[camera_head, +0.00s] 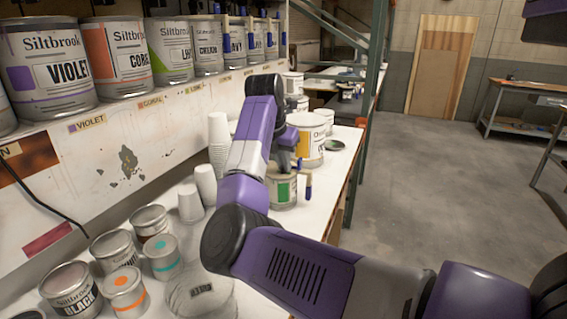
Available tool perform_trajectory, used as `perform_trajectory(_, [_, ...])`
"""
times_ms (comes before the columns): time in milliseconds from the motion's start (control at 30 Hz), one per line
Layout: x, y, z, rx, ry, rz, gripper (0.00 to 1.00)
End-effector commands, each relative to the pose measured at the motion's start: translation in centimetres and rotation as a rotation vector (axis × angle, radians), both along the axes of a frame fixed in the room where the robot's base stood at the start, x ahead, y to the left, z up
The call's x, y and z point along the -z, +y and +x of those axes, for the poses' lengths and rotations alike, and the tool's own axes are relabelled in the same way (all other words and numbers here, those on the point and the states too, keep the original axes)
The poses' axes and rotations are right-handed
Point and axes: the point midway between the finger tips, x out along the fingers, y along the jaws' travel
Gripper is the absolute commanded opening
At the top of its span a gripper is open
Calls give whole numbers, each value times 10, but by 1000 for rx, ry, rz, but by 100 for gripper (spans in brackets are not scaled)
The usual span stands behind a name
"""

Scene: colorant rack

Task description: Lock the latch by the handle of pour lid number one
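A small can with a green label (283,192) stands on the white bench, near its right edge. A blue handle (308,187) sticks up at the right side of this can; it may belong to a pour lid, but I cannot tell. My gripper (286,158) points down at or just above the can top. Its fingertips are too small and dark to tell whether they are open or touching anything. Cans with blue handles stand on the shelf, including one marked NAVY (235,42); no lid number or latch is readable.
A yellow-labelled can (307,140) stands just behind my gripper. White cup stacks (218,145) are to the left. Several small cans, such as BLACK (72,288), fill the front left. A green rack post (368,110) rises by the bench's right edge. Open floor lies right.

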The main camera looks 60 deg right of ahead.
Motion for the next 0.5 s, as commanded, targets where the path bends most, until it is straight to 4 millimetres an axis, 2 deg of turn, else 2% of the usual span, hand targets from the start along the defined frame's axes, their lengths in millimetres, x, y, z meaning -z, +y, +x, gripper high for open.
perform_trajectory(500, [-1, 1, 1, 44, 0, 2, 0])
